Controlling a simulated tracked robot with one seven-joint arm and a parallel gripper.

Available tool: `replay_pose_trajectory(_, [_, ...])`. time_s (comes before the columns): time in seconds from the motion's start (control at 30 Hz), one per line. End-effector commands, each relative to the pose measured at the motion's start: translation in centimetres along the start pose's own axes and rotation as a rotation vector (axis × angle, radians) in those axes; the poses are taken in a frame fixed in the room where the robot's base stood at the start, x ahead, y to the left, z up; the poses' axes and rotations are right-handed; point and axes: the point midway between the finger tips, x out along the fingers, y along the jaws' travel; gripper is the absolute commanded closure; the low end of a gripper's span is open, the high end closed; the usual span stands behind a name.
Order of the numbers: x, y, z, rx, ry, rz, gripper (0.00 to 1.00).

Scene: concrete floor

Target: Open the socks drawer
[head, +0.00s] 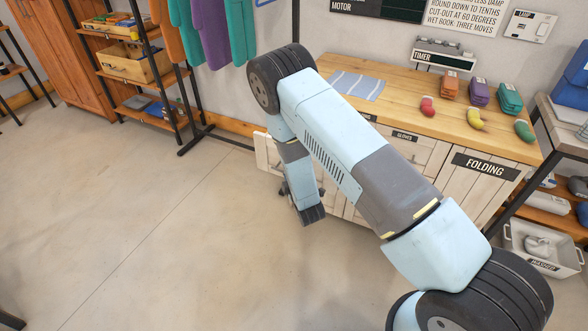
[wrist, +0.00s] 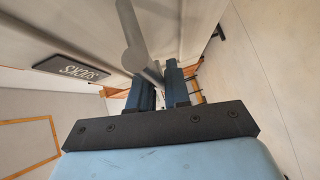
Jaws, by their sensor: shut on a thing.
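The socks drawer has a pale wooden front (head: 265,151), seen in the head view at the left end of the folding counter, partly behind my arm. In the wrist view, its front (wrist: 65,22) fills the upper left, with a dark SOCKS label (wrist: 72,65) upside down. A grey bar handle (wrist: 131,38) runs down between my two fingers. My gripper (wrist: 158,80) is shut on this handle. In the head view my gripper (head: 284,188) is small and mostly hidden by my wrist. My arm covers the join with the counter, so I cannot tell how far the drawer stands out.
The folding counter (head: 385,90) carries a striped cloth (head: 357,85) and several socks and bundles. A gloves drawer (head: 424,150) is right of my arm. A shelf rack (head: 130,70) stands at the left. The concrete floor (head: 150,220) in front is clear.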

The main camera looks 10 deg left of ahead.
Motion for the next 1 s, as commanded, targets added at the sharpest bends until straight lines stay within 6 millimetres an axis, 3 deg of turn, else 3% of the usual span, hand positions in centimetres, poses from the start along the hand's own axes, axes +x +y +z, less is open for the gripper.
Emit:
replay_pose_trajectory(0.47, [-0.56,-0.47,0.15,0.0,-0.008,-0.009,1.0])
replay_pose_trajectory(0.5, [-0.57,-0.47,0.19,0.0,-0.009,-0.01,0.81])
replay_pose_trajectory(0.67, [-0.53,-0.34,0.27,0.0,-0.01,-0.007,0.66])
replay_pose_trajectory(1.0, [-0.83,-0.16,0.28,-0.001,-0.01,-0.002,0.64])
